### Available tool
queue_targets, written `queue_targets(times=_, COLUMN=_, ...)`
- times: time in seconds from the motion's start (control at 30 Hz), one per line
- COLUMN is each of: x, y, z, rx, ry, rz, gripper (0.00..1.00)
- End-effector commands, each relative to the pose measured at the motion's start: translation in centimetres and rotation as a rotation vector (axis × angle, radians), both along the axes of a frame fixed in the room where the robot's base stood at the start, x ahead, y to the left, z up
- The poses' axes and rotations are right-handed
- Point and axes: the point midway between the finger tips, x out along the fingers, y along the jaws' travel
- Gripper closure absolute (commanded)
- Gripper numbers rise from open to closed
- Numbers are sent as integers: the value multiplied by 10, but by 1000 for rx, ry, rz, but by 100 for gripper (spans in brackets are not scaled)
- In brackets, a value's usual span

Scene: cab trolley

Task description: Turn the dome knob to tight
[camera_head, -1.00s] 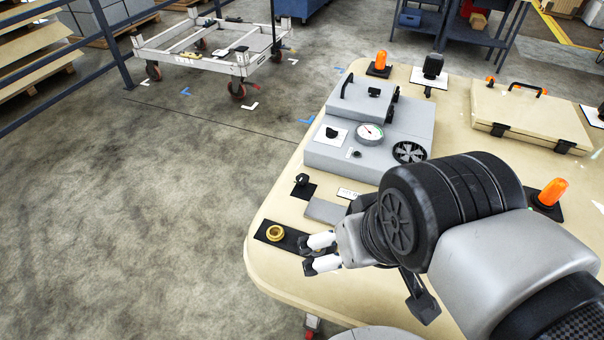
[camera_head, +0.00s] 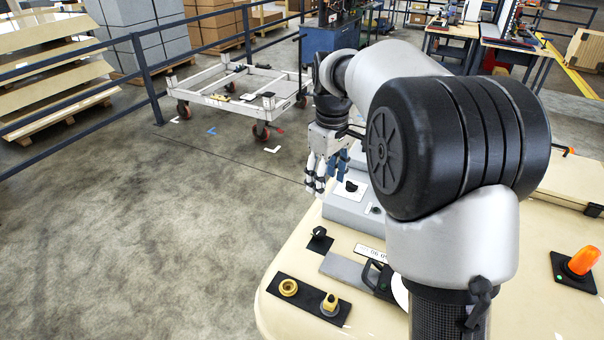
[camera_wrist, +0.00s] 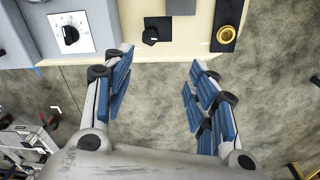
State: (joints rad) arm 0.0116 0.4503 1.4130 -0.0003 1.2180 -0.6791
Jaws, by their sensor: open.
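A black knob (camera_head: 351,187) sits on a white plate on the grey box (camera_head: 349,211). In the wrist view this knob (camera_wrist: 70,35) has dial marks around it. A second, smaller black knob (camera_head: 319,234) stands on a dark plate on the tabletop; it also shows in the wrist view (camera_wrist: 149,36). I cannot tell for sure which is the dome knob. My gripper (camera_head: 322,178) is open and empty, fingers pointing down, just left of the grey box in the head view. In the wrist view both knobs lie beyond the fingertips, touching neither.
A black strip with a brass ring (camera_head: 288,287) and a brass fitting (camera_head: 330,302) lies at the table's front-left corner. An orange beacon (camera_head: 583,260) stands at right. A white trolley (camera_head: 235,100) is on the floor behind. The floor left of the table is clear.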

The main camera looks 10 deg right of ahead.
Motion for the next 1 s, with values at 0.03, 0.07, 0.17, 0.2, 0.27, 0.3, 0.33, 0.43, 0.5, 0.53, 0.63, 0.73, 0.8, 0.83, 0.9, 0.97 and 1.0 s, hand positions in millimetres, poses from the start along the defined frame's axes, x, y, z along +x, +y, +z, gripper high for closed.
queue_targets(times=0.03, x=14, y=-1, z=-14, rx=-1, ry=20, rz=29, gripper=48)
queue_targets(times=0.07, x=20, y=-1, z=-21, rx=-1, ry=29, rz=45, gripper=48)
queue_targets(times=0.17, x=35, y=-1, z=-38, rx=-2, ry=48, rz=88, gripper=48)
queue_targets(times=0.2, x=38, y=-1, z=-42, rx=-2, ry=54, rz=99, gripper=48)
queue_targets(times=0.27, x=42, y=-1, z=-46, rx=-3, ry=58, rz=110, gripper=48)
queue_targets(times=0.3, x=43, y=-1, z=-50, rx=-2, ry=61, rz=115, gripper=48)
queue_targets(times=0.33, x=43, y=-1, z=-52, rx=-2, ry=62, rz=117, gripper=48)
queue_targets(times=0.43, x=44, y=-1, z=-62, rx=-2, ry=62, rz=118, gripper=48)
queue_targets(times=0.5, x=43, y=-1, z=-73, rx=-2, ry=64, rz=117, gripper=48)
queue_targets(times=0.53, x=43, y=-1, z=-79, rx=-2, ry=64, rz=117, gripper=48)
queue_targets(times=0.63, x=43, y=-1, z=-101, rx=-2, ry=65, rz=117, gripper=48)
queue_targets(times=0.73, x=43, y=-1, z=-123, rx=-2, ry=64, rz=116, gripper=48)
queue_targets(times=0.8, x=42, y=-1, z=-139, rx=-2, ry=64, rz=116, gripper=48)
queue_targets(times=0.83, x=42, y=-1, z=-146, rx=-2, ry=65, rz=116, gripper=48)
queue_targets(times=0.9, x=42, y=-1, z=-161, rx=-2, ry=64, rz=116, gripper=48)
queue_targets(times=0.97, x=42, y=-1, z=-173, rx=-2, ry=64, rz=116, gripper=48)
queue_targets(times=1.0, x=42, y=-1, z=-181, rx=-2, ry=64, rz=116, gripper=48)
